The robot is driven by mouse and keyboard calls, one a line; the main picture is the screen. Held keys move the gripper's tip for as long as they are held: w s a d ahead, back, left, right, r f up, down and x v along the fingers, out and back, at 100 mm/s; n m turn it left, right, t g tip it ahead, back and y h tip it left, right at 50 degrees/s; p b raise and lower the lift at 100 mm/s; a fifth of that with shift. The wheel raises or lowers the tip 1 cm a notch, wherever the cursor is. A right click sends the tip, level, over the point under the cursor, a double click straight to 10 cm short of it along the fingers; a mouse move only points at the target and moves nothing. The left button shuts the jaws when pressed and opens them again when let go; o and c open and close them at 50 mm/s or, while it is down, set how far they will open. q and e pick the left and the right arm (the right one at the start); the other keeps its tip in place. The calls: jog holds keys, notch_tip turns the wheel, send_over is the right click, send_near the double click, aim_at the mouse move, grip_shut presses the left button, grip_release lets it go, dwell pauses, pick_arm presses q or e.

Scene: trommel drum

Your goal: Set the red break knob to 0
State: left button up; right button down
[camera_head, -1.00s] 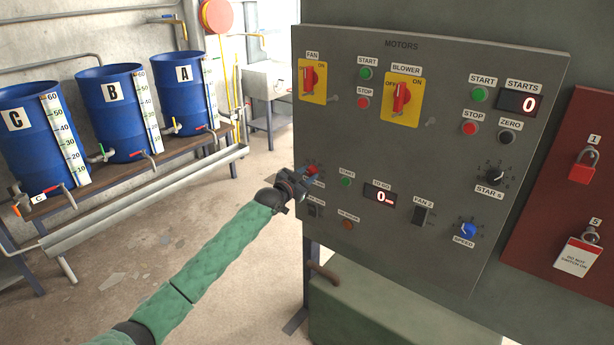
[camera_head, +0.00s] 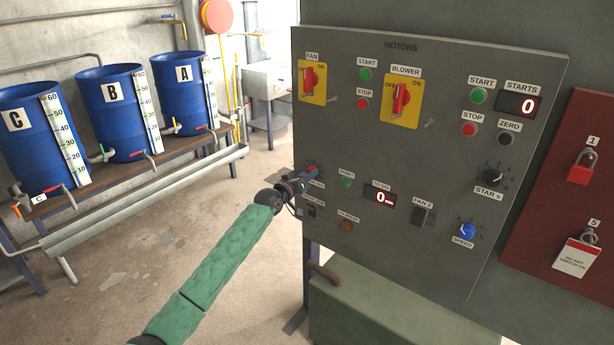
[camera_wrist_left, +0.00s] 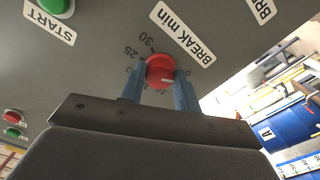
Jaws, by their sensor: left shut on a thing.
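The red break knob (camera_wrist_left: 160,70) sits on the grey motors panel under the "BREAK min" label (camera_wrist_left: 182,34) in the left wrist view. Numbers including 25 and 30 are printed around it. A small pale mark on the knob faces the lower right of that view; the number it meets is not clear. My left gripper (camera_wrist_left: 160,88) is shut on the knob, one blue finger on each side. In the head view my left gripper (camera_head: 307,175) is at the panel's left edge, and it largely hides the knob (camera_head: 312,168).
A start button (camera_head: 346,183), a display (camera_head: 380,195) reading 0 and a blue speed knob (camera_head: 467,230) are to the right. The fan switch (camera_head: 310,79) is above. A green box (camera_head: 385,305) stands below. Open floor lies left of the panel.

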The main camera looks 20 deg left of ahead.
pick_arm(q)
jog(key=shift+n, duration=0.4)
pick_arm(e)
jog(key=shift+s+f, duration=0.35)
jog(key=shift+f, duration=0.1)
jog(key=shift+r, duration=0.1)
pick_arm(q)
jog(key=o, duration=1)
pick_arm(e)
jog(key=shift+w+r, duration=0.2)
jog(key=shift+w, duration=0.15)
pick_arm(q)
jog(key=b+v, duration=0.2)
jog(key=v, duration=0.6)
pick_arm(e)
notch_tip(320, 180, up, 8)
jog(key=s, duration=0.1)
jog(key=shift+s+r, duration=0.15)
pick_arm(q)
jog(key=shift+w, duration=0.1)
